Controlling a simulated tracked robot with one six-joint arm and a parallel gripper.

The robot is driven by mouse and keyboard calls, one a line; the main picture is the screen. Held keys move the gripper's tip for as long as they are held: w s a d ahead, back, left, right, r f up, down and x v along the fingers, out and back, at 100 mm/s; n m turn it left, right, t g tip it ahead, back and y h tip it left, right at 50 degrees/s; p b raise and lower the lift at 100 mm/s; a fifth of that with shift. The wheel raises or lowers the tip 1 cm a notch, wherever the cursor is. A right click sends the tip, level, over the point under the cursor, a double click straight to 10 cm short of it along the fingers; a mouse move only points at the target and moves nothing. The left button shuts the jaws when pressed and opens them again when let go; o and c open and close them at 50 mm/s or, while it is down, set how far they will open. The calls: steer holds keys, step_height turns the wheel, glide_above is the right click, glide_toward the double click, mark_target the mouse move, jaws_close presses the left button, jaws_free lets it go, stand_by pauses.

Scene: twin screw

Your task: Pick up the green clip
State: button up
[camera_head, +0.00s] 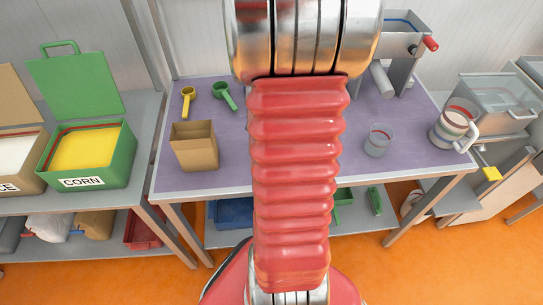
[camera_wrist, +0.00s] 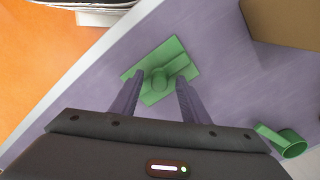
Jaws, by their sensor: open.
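The green clip (camera_wrist: 173,52) lies on the purple tabletop in the wrist view, with flat plate-like parts and a rounded knob at its middle. My gripper (camera_wrist: 159,79) is open, its two dark fingers pointing at the clip, one on each side of the knob. I cannot tell how far the fingertips are above the clip or whether they touch it. In the head view, I do not see the clip on the tabletop; my red arm covers the middle of the table and hides my gripper.
A brown box (camera_head: 195,148) stands on the purple table (camera_head: 220,178), with a green scoop (camera_head: 224,95) and a yellow scoop (camera_head: 188,99) behind it. A glass beaker (camera_head: 378,141) and a banded jug (camera_head: 452,128) stand at right. The wrist view shows the table edge at left.

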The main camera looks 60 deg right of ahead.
steer(key=shift+c, duration=0.5)
jaws_close()
step_height(320, 180, up, 10)
stand_by(0.6)
stand_by(0.5)
